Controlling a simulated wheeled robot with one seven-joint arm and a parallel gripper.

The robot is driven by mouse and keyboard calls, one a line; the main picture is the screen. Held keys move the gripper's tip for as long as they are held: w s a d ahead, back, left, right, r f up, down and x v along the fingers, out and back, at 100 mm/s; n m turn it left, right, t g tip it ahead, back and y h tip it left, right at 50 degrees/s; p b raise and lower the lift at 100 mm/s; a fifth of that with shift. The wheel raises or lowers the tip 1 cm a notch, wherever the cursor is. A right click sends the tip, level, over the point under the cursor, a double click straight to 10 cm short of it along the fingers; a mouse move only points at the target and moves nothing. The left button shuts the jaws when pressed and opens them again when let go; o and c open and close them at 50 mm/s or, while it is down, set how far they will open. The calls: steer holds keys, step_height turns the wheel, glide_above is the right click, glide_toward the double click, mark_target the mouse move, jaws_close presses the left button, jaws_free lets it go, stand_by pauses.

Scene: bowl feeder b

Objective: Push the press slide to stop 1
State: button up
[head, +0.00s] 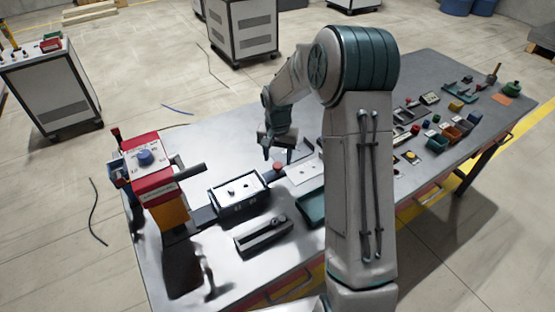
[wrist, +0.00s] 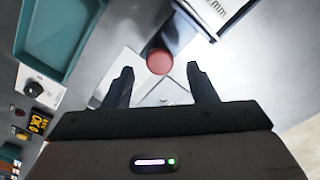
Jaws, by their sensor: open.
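A round red knob (head: 277,166), which looks like the press slide's handle, is at the right end of a white box with dark edges (head: 240,196). In the wrist view the red knob (wrist: 159,61) is on a dark bar (wrist: 178,32) that leads towards the white box (wrist: 212,12). My gripper (head: 278,155) is open above or at the knob in the head view. In the wrist view its fingers (wrist: 160,70) stand apart, one on each side of the knob, with nothing gripped. I cannot tell whether the fingertips touch it or how high they are. No stop marks are readable.
A red and orange press with a blue knob (head: 146,157) stands left of the white box. A dark rail fixture (head: 263,236) and a teal tray (head: 311,207) are in front. Small bins and parts crowd the table's right; the back left tabletop (head: 215,150) is clear.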

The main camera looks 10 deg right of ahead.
steer(key=shift+f, duration=1.35)
